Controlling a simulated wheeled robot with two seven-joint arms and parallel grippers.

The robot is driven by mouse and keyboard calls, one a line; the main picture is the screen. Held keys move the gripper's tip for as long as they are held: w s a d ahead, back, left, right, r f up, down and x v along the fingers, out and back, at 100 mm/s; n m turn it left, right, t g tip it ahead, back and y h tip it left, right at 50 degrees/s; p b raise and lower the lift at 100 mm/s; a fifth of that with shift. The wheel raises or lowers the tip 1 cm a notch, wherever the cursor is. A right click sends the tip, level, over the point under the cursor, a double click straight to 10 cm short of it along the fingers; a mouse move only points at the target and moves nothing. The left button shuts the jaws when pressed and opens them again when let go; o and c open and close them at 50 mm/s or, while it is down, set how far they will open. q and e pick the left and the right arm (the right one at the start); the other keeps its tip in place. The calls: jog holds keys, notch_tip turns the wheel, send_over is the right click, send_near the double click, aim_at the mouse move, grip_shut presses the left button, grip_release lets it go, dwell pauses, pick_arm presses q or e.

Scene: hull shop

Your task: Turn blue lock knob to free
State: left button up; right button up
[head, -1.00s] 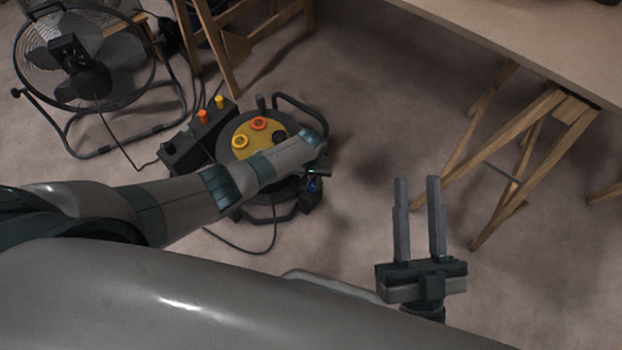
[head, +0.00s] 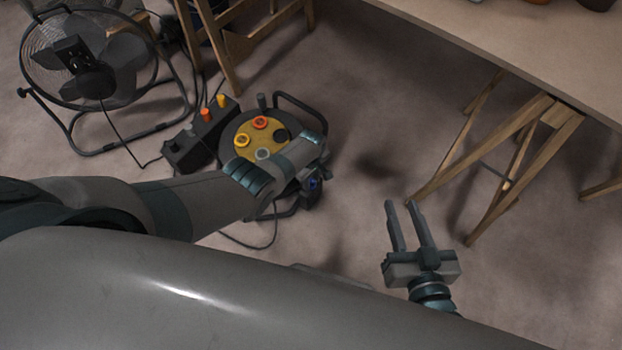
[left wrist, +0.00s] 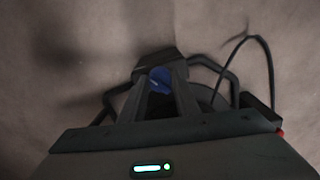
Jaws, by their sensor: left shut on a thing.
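The blue lock knob (left wrist: 160,80) shows in the left wrist view between the fingertips of my left gripper (left wrist: 158,88), which is shut on it. In the head view the knob (head: 313,183) is a small blue spot on the right side of a round cable reel (head: 228,128) with a yellow face. My left forearm and wrist hide part of the reel, and the left fingertips are hard to see there. The knob's exact turn angle cannot be read. My right gripper (head: 406,226) is open and empty above the floor at the lower right.
A black box (head: 190,150) with orange and yellow plugs stands left of the reel. A floor fan (head: 90,65) stands at the far left. Cables lie on the floor. A workbench (head: 500,40) on wooden trestles is at the right. Floor between reel and trestles is clear.

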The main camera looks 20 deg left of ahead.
pick_arm(q)
jog(key=shift+n, duration=0.9)
pick_arm(e)
jog(key=shift+s+d+f+g, duration=0.1)
jog(key=shift+f+g, duration=0.2)
jog(key=shift+f, duration=0.1)
pick_arm(q)
jog(key=o, duration=1)
jog(key=shift+o, duration=0.2)
